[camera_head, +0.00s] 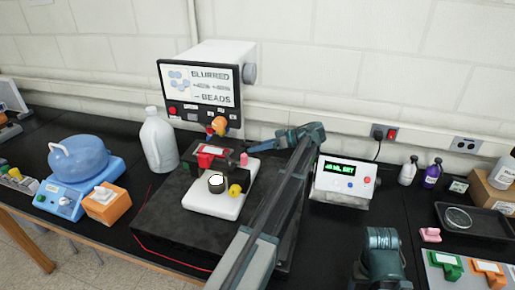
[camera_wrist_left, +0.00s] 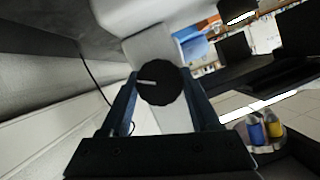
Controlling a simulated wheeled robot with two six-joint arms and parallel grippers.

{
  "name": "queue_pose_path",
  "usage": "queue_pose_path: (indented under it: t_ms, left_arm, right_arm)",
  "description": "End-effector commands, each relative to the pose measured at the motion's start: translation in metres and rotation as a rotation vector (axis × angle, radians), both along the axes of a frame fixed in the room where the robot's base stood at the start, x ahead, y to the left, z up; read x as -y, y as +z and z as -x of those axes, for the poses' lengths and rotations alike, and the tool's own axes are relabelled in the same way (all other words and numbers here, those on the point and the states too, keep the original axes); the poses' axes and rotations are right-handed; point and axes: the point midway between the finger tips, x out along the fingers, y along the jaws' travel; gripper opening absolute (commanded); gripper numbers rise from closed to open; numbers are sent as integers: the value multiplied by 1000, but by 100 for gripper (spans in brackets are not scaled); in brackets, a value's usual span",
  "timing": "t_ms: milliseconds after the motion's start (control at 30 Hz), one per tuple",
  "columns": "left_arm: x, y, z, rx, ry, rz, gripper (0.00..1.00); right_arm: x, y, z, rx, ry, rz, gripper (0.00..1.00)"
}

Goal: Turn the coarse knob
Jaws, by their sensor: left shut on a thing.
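The coarse knob (camera_wrist_left: 165,88) is a round black knob with a ridged rim and a white mark line pointing left in the left wrist view. My left gripper (camera_wrist_left: 160,80) has one finger on each side of it and is shut on it. In the head view my left gripper (camera_head: 252,148) reaches leftward to the right side of the microscope, which has a white base (camera_head: 212,202). The knob is hard to make out there. A part of my other arm shows at the lower right; its gripper is not visible.
A monitor reading "BLURRED BEADS" (camera_head: 205,88) stands behind the microscope. A white jug (camera_head: 158,142) and a blue-topped device (camera_head: 85,165) are to the left. A display box (camera_head: 344,180) and a black tray (camera_head: 480,218) are to the right. My left arm crosses the dark slab.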

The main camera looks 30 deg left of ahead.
Motion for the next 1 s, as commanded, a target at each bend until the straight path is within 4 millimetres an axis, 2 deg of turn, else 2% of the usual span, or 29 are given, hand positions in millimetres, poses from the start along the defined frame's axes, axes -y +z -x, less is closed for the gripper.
queue_pose_path:
  t_ms: [300, 767, 800, 933, 1000]
  left_arm:
    - [0, -1, -1, -93, 0, 25, 7]
    - [0, 0, 0, -106, -1, 29, 7]
    - [0, 0, 0, -106, -1, 29, 64]
    - [0, 0, 0, -106, -1, 28, 88]
    - [0, 0, 0, -105, 0, 28, 91]
  right_arm:
    - [0, -3, 0, 0, 0, 0, 72]
    - [0, -3, 0, 0, 0, 0, 72]
    - [0, -3, 0, 0, 0, 0, 72]
    - [0, -3, 0, 0, 0, 0, 72]
    - [0, -3, 0, 0, 0, 0, 72]
